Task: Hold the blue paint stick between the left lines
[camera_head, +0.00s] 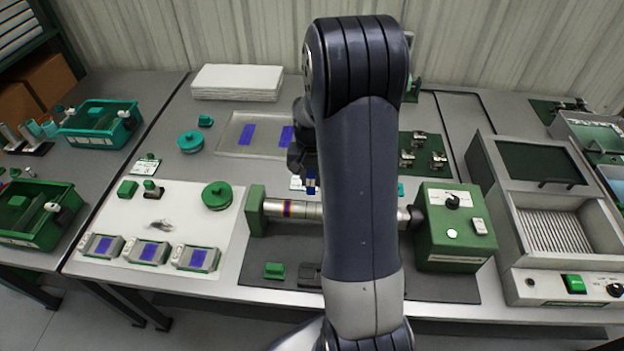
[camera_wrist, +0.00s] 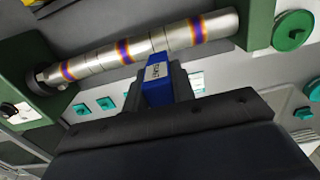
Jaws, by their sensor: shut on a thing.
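My gripper (camera_wrist: 160,88) is shut on the blue paint stick (camera_wrist: 157,72), which carries a white label. I cannot tell whether the tip touches the pipe. Thin lines cross the pipe between bands.
A green end block (camera_head: 256,211) and a green drive box (camera_head: 452,230) stand at the pipe's ends. A white mat (camera_head: 170,205) at left holds several small gauges and a round green tin (camera_head: 217,195). A grey tray (camera_head: 222,130) lies behind.

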